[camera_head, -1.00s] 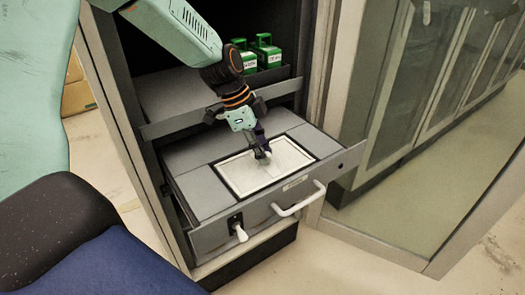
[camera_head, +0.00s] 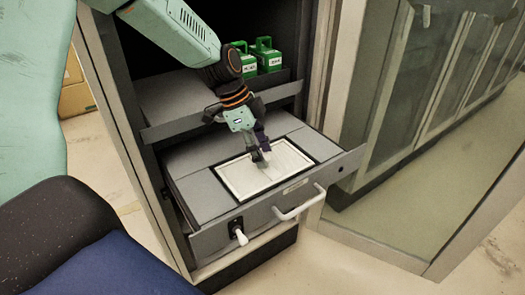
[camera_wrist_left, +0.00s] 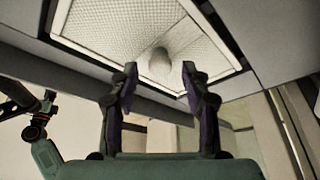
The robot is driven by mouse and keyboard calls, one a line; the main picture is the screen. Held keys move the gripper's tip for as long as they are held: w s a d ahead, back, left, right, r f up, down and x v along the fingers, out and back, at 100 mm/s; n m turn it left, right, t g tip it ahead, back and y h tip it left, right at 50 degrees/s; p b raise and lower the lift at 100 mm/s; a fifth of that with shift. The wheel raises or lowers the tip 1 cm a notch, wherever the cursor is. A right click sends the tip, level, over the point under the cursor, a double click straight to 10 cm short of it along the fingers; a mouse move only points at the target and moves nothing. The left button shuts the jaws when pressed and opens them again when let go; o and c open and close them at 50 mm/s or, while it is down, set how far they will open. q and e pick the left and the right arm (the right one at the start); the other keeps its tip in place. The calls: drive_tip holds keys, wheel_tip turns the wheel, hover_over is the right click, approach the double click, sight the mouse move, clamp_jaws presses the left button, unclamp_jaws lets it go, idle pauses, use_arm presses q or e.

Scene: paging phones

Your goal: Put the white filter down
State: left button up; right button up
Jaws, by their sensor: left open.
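The white filter (camera_head: 238,178) is a flat framed panel with a mesh face and a small knob in its middle. It lies in the dark-edged opening on top of the pulled-out grey drawer (camera_head: 205,198). My left gripper (camera_head: 262,157) is open and points down over the middle of the filter. In the left wrist view, the filter (camera_wrist_left: 105,25) spans the top, and its pale knob (camera_wrist_left: 160,63) lies between the separated fingertips (camera_wrist_left: 159,70). Whether a finger touches the knob cannot be told. The gripper partly hides the knob in the head view.
The drawer has a white front handle (camera_head: 298,204) and a white-tipped lever (camera_head: 240,236). Green containers (camera_head: 268,55) stand on the shelf above. A glass-panelled door (camera_head: 400,150) is at the right. Small teal and black limb parts (camera_wrist_left: 38,130) show at the wrist view's left.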

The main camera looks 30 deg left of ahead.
sight(251, 165)
use_arm(q)
drive_tip(key=w+p+v, duration=0.1)
drive_tip(key=p+v, duration=0.1)
drive_tip(key=v, duration=0.4)
drive_tip(key=shift+s+r, duration=0.35)
drive_tip(key=shift+s, duration=0.2)
drive_tip(key=shift+s+a, duration=0.15)
drive_tip(key=shift+a, duration=0.05)
